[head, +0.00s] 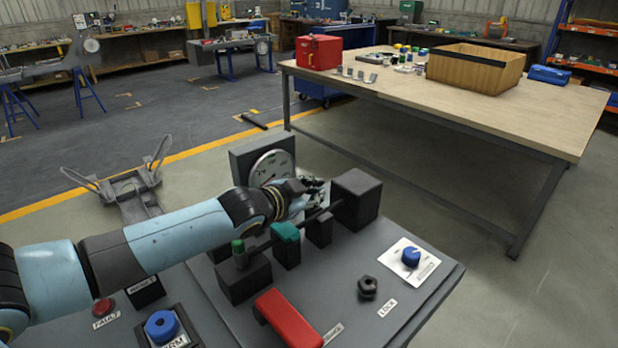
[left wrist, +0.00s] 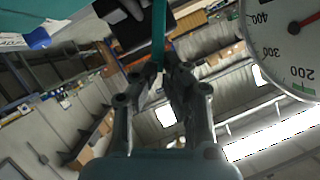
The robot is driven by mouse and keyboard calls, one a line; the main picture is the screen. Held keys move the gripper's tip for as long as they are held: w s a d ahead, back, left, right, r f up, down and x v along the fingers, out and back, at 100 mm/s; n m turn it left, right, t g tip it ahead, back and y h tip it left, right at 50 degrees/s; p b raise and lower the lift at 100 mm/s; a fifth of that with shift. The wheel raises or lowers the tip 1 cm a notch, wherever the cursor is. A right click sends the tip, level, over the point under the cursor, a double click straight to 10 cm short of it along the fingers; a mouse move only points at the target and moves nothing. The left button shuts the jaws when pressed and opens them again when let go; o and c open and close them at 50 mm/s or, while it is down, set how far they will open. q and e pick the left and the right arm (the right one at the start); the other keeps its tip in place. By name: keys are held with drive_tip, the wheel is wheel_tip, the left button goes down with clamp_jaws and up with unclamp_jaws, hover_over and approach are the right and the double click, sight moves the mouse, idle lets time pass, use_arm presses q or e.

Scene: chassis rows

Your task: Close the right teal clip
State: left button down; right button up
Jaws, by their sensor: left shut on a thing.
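A teal clip (head: 286,232) sits on the dark rod on the grey panel, on a dark base. To its right a dark clip base (head: 320,229) shows on the same rod, without a teal part that I can see in the head view. My left gripper (head: 318,189) is just behind and above this base, at the rod. In the left wrist view a narrow teal strip (left wrist: 159,35), seemingly the right clip's lid, runs down between the fingertips of my left gripper (left wrist: 165,75), which is shut on it. My right gripper is not in view.
A round gauge (head: 272,168) stands behind the forearm. Dark blocks bear the rod ends, the larger (head: 357,199) at the right. A green-topped post (head: 238,250), a red handle (head: 288,318), a blue knob (head: 411,257) and a black nut (head: 367,287) are on the panel.

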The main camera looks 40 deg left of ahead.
use_arm(q)
drive_tip(key=d+f+m+t+y+b, duration=0.2)
drive_tip(key=m+b, duration=0.6)
drive_tip(key=b, duration=1)
drive_tip(key=shift+s+d+f+t+y+b, duration=0.25)
drive_tip(key=shift+d+f+y, duration=0.85)
drive_tip(key=shift+f, duration=0.8)
drive_tip(key=shift+h, duration=0.3)
